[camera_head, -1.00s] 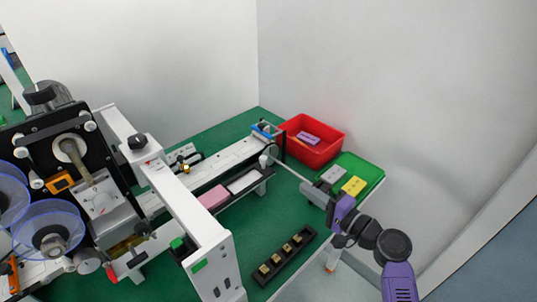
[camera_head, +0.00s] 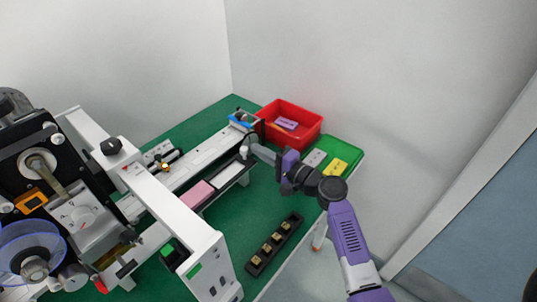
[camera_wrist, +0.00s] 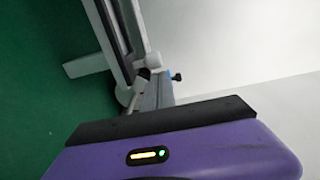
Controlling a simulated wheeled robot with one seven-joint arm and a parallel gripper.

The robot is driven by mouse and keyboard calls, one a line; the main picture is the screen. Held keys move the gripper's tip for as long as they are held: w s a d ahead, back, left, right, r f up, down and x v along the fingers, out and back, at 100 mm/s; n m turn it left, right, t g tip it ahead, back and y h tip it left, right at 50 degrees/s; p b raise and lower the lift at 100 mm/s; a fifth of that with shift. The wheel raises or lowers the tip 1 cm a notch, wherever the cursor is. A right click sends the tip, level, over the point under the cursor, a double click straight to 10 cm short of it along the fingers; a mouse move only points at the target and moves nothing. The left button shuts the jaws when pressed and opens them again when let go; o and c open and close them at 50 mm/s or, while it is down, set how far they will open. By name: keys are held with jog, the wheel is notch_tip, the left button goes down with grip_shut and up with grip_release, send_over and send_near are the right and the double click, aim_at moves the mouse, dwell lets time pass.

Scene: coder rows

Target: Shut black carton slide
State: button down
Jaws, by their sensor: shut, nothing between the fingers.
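A narrow slide with black edges runs along the near side of the white conveyor (camera_head: 205,160). It holds a pink block (camera_head: 198,194) and a white block (camera_head: 230,171). I cannot tell whether this is the black carton slide, or how far it is open.
A red bin (camera_head: 307,138) with a purple piece and a green tray (camera_head: 350,151) with flat pieces stand behind my arm. A black holder (camera_head: 262,258) with several gold pieces lies near the table's front. Green table between holder and conveyor is clear.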

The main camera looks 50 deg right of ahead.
jog(key=shift+w, duration=0.25)
jog(key=shift+a, duration=0.15)
